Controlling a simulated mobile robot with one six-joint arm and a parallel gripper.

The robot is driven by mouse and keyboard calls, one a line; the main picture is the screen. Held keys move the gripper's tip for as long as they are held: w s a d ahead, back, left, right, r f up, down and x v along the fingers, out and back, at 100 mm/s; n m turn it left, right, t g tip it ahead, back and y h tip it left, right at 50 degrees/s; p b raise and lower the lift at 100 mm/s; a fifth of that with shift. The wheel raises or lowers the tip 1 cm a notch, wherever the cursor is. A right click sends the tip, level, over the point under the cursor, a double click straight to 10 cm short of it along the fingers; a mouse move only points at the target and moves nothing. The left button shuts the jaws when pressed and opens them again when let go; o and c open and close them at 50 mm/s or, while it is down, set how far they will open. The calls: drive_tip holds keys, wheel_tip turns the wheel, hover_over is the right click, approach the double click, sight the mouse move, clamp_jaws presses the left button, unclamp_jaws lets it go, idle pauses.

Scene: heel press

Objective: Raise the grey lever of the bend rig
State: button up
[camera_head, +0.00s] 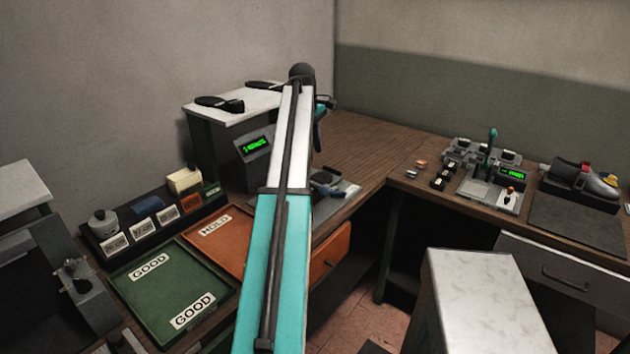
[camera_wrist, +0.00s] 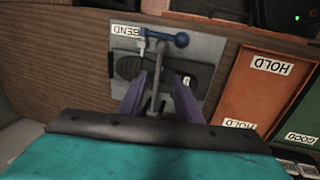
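The bend rig shows in the wrist view as a pale grey plate (camera_wrist: 205,45) with a BEND label and a dark shoe sole (camera_wrist: 128,66) lying on it. A grey lever (camera_wrist: 158,75) runs over the sole, with a blue bar (camera_wrist: 168,37) across its far end. My gripper (camera_wrist: 158,84) has two purple fingers spread apart, one on each side of the grey lever; I cannot tell whether either touches it. In the head view the rig's plate (camera_head: 345,190) is partly hidden behind my arm, and only a bit of purple finger (camera_head: 318,136) shows.
An orange HOLD tray (camera_head: 232,228) and a green GOOD tray (camera_head: 150,295) lie left of my arm. The wooden bench (camera_head: 385,142) is clear toward the corner.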

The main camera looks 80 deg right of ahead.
sight(319, 185)
drive_tip(key=shift+f, duration=0.1)
drive_tip(key=shift+s+d+f+p, duration=0.25)
drive_tip(key=shift+d+f+p, duration=0.25)
drive_tip(key=shift+f, duration=1.75)
drive_tip(key=shift+s+d+f+p, duration=0.25)
drive_tip(key=shift+f+p, duration=0.4)
drive_tip(key=shift+f, duration=1.55)
drive_tip(key=shift+s+d+f+p, duration=0.2)
drive_tip(key=shift+d+f+p, duration=0.3)
drive_tip(key=shift+f, duration=1.75)
drive_tip(key=shift+a, duration=0.1)
clamp_jaws()
